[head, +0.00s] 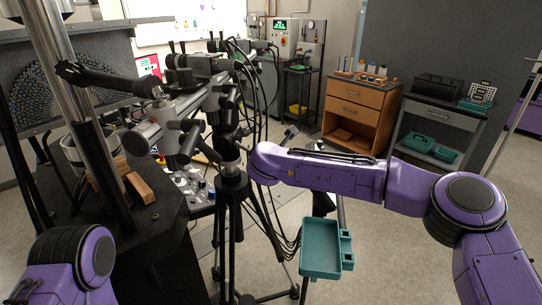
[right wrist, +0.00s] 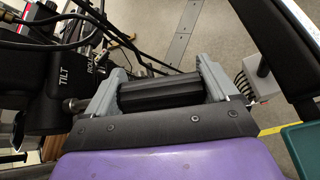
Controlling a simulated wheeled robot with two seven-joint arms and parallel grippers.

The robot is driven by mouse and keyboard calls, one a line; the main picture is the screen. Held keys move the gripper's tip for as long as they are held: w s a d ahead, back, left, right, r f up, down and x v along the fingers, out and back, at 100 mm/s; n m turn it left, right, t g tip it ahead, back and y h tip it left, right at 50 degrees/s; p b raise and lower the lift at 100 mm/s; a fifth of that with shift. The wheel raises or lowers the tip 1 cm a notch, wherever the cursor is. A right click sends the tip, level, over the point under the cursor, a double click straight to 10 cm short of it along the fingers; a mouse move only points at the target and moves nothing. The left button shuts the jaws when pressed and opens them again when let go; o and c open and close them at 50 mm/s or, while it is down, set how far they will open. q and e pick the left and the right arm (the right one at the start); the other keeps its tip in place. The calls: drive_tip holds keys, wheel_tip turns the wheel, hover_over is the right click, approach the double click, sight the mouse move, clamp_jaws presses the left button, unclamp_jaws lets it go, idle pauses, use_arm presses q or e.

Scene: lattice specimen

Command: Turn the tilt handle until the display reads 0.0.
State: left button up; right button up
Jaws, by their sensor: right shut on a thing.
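In the right wrist view, my right gripper (right wrist: 160,88) is shut on a black ribbed handle grip (right wrist: 158,92), with one grey finger at each end. Just left of it is a black housing (right wrist: 62,85) with the word TILT on it. A second label behind it is partly hidden. In the head view, my right arm reaches in from the right to the tripod head (head: 230,165); its fingers are hidden there. A small red-and-white screen (head: 148,66) stands at the back left; I cannot read a value on it. My left gripper is out of view.
A teal tray (head: 325,276) hangs below my right forearm. Tripod legs (head: 232,225) and loose cables stand close by. A dark bench (head: 150,215) fills the left. A wooden drawer cabinet (head: 360,108) and a grey cart (head: 440,115) stand behind, with free floor at right.

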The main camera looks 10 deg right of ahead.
drive_tip(key=g+y+p, duration=0.2)
drive_tip(key=g+p, duration=0.1)
drive_tip(key=shift+w+r+n+p, duration=0.1)
drive_tip(key=shift+n+p, duration=0.3)
drive_tip(key=shift+f+g+y+p, duration=0.25)
drive_tip(key=shift+g+y+p, duration=0.35)
drive_tip(key=shift+g+p, duration=0.2)
drive_tip(key=o, duration=0.8)
drive_tip(key=shift+f, duration=0.1)
drive_tip(key=shift+a, duration=0.1)
